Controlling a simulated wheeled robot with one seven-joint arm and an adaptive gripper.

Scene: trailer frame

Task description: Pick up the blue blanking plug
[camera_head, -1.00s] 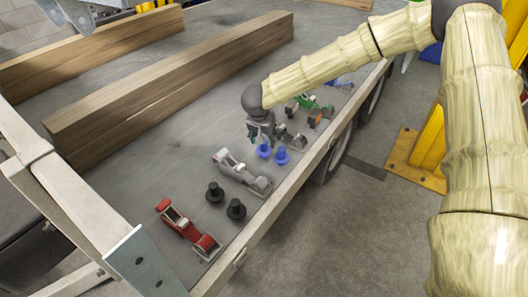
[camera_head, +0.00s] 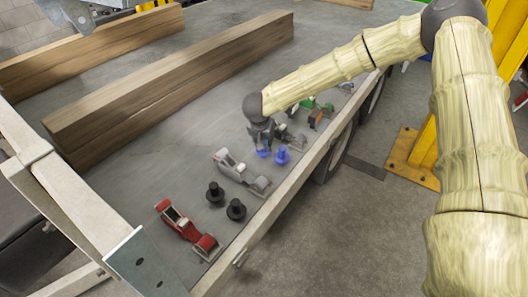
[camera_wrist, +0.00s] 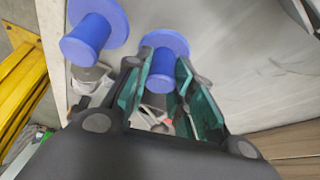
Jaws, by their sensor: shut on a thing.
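Two blue blanking plugs stand on the grey trailer deck in the head view. One blue plug (camera_head: 264,153) is right under my gripper (camera_head: 263,143), which partly hides it. The other blue plug (camera_head: 282,157) stands just to its right, free. In the wrist view, the held blue plug (camera_wrist: 164,68) sits between the teal pads of my gripper (camera_wrist: 163,80), its wide flange beyond the fingertips. My gripper is shut on it. The free blue plug (camera_wrist: 85,40) shows to the left, apart from the fingers. I cannot tell any gap under the held plug.
A grey clamp-like tool (camera_head: 240,172), two black plugs (camera_head: 215,193) (camera_head: 236,209) and a red tool (camera_head: 187,230) lie nearer along the deck. Green and orange parts (camera_head: 318,112) lie beyond my gripper. Long timber beams (camera_head: 180,80) lie left; the pale deck rail (camera_head: 270,205) runs right.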

